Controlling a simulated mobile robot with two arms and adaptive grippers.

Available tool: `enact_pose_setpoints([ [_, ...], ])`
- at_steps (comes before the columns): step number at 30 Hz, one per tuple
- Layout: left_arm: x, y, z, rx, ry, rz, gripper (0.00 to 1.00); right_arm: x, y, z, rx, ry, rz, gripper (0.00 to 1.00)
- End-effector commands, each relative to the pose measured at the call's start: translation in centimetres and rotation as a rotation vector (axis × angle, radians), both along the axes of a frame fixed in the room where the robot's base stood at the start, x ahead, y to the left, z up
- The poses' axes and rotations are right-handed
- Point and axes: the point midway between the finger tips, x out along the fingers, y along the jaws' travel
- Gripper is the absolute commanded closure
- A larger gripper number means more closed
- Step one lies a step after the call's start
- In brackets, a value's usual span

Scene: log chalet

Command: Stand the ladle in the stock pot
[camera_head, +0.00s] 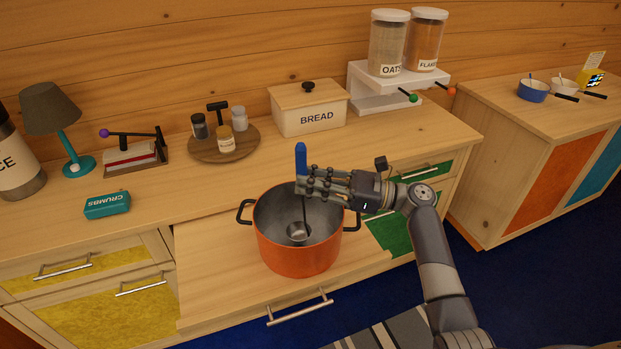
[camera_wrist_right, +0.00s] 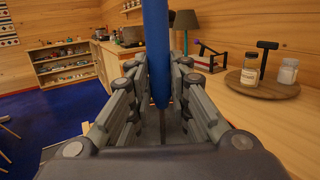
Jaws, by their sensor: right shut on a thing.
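The orange stock pot (camera_head: 300,256) stands on a pulled-out wooden board at the counter's front. The ladle (camera_head: 301,160) has a blue handle and a metal bowl. It is upright, with its bowl (camera_head: 298,231) inside the pot, low against the grey interior; I cannot tell whether it touches the bottom. My right gripper (camera_head: 308,182) is above the pot's rim, shut on the ladle's handle. In the right wrist view the blue handle (camera_wrist_right: 157,50) stands between the fingers (camera_wrist_right: 160,100). My left gripper is not in view.
The pull-out board (camera_head: 215,275) has free room left of the pot. A white dispenser stand (camera_head: 365,95) is at the back right.

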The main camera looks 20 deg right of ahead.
Motion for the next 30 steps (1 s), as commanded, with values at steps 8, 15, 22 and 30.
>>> enact_pose_setpoints([
  [8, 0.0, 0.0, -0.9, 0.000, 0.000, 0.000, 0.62, 0.0, 0.0, -1.5, 0.001, 0.000, 0.000, 1.00],
  [15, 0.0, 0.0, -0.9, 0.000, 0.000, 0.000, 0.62, 0.0, 0.0, -1.5, 0.000, -0.001, 0.000, 1.00],
  [22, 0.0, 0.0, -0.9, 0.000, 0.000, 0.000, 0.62, 0.0, 0.0, -1.5, 0.000, -0.001, 0.000, 0.59],
  [30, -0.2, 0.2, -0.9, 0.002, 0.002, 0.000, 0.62, 0.0, -0.1, -1.6, -0.001, 0.000, 0.000, 0.59],
])
